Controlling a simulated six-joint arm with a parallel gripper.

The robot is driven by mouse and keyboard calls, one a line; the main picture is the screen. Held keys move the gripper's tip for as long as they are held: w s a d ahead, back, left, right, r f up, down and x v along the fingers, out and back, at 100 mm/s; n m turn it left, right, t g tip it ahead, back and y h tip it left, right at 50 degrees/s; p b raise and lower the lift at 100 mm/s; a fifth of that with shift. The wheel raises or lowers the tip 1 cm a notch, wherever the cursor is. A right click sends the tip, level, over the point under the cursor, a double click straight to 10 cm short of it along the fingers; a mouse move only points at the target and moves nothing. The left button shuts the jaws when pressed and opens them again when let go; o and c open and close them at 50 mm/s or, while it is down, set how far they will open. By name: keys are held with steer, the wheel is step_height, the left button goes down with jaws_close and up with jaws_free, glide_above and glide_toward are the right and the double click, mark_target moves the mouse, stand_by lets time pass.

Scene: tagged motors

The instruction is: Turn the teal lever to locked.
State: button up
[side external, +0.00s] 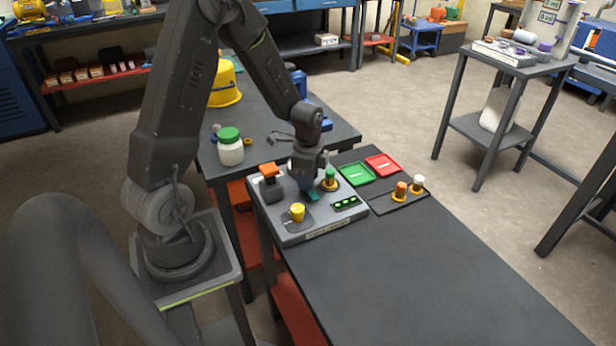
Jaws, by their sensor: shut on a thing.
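A grey control box (305,230) sits on the dark bench. My gripper (310,190) points down over the middle of its top. The teal lever (313,195) shows only as a small teal part just below my fingers; the rest is hidden behind my gripper. My gripper is shut on the lever. Which way the lever is turned, and any locked mark, cannot be made out.
An orange-topped switch (269,171), a yellow knob (297,212), a green-topped post (330,180) and a panel with green lights (346,203) surround my gripper. A green tray (357,174) and red tray (382,165) lie behind right. The bench's front right is clear.

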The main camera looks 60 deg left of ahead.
steer(key=n, duration=0.4)
steer(key=shift+n, duration=0.3)
steer(key=n, duration=0.4)
steer(key=shift+n, duration=0.3)
steer(key=n, duration=0.4)
steer(key=shift+n, duration=2.4)
steer(key=o, duration=0.9)
steer(key=shift+r, duration=0.15)
